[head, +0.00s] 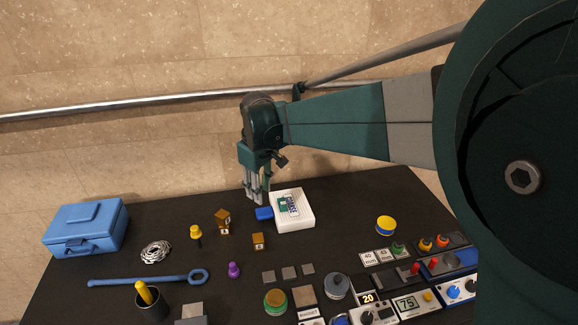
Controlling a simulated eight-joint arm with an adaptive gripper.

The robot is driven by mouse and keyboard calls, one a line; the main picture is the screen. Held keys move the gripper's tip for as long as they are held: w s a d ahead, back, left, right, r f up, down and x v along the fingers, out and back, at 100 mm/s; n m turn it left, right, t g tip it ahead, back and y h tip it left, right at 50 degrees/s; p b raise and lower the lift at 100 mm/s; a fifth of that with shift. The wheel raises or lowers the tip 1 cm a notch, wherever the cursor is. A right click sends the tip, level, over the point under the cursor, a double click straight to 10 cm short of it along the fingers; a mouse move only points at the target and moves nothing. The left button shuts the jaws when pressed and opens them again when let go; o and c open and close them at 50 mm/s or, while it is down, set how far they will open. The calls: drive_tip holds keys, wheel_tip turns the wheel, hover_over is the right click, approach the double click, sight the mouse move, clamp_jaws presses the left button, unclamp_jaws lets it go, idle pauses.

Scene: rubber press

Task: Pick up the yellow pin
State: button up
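A yellow pin (196,232) with a dark lower part stands upright on the left half of the black table. My gripper (257,200) points down to the right of it and further back, beside the white box. The gripper is well apart from the pin. Its fingers appear close together, but the view is too small to tell whether they are open or shut. No held object is visible between them.
Brown blocks (222,222) stand between the pin and my gripper. A white box (293,222) and blue piece (264,213) lie near the gripper. A purple pin (234,269), cable coil (156,251), blue wrench (140,280) and blue toolbox (84,232) surround the pin.

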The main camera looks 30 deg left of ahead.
drive_tip(key=s+a+f+n, duration=0.1)
drive_tip(key=s+a+f, duration=0.3)
drive_tip(key=a, duration=0.2)
drive_tip(key=s+a+f+n, duration=0.2)
drive_tip(key=s+a+f, duration=0.2)
drive_tip(key=a, duration=0.3)
drive_tip(key=s+a+f+n+h, duration=0.1)
drive_tip(key=s+a+f, duration=0.3)
drive_tip(key=s+a, duration=0.2)
drive_tip(key=shift+a+g, duration=0.15)
drive_tip(key=shift+g, duration=0.25)
drive_tip(key=shift+s+a+f+n, duration=0.15)
drive_tip(key=shift+s+a+n, duration=0.15)
drive_tip(key=shift+s, duration=0.1)
hover_over(200, 247)
drive_tip(key=shift+w+a+f, duration=0.1)
drive_tip(key=shift+a+f, duration=0.05)
drive_tip(key=shift+f, duration=0.85)
drive_tip(key=shift+w+a+f, duration=0.1)
drive_tip(key=shift+f, duration=0.9)
drive_tip(key=shift+w+a+f, duration=0.1)
drive_tip(key=shift+a+f, duration=0.05)
drive_tip(key=shift+f, duration=0.85)
drive_tip(key=shift+f, duration=3)
